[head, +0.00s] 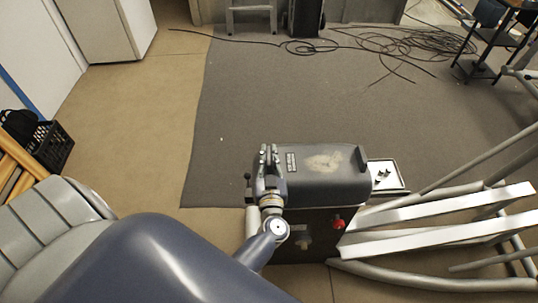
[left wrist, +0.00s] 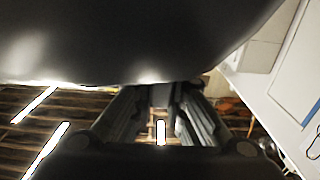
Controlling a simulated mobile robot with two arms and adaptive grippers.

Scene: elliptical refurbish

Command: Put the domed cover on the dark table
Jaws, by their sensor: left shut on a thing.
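A dark grey, rounded cover-like body (head: 345,185) with a worn pale patch and a small label on top sits right of centre in the head view. My left gripper (head: 268,155) is at its left edge. In the left wrist view a large smooth dark curved surface (left wrist: 130,40), apparently the domed cover, fills the top. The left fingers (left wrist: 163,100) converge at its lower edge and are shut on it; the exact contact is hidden. A table (head: 528,5) is cut off at the top right corner; I cannot tell whether it is the dark table. My right gripper is not in view.
White bars (head: 440,203) and grey tubes fill the lower right. A small pale tray (head: 385,165) lies beyond the cover-like body. Cables (head: 400,45) tangle on the floor at the back. The grey mat (head: 270,95) ahead is mostly clear. A black crate (head: 52,148) stands at left.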

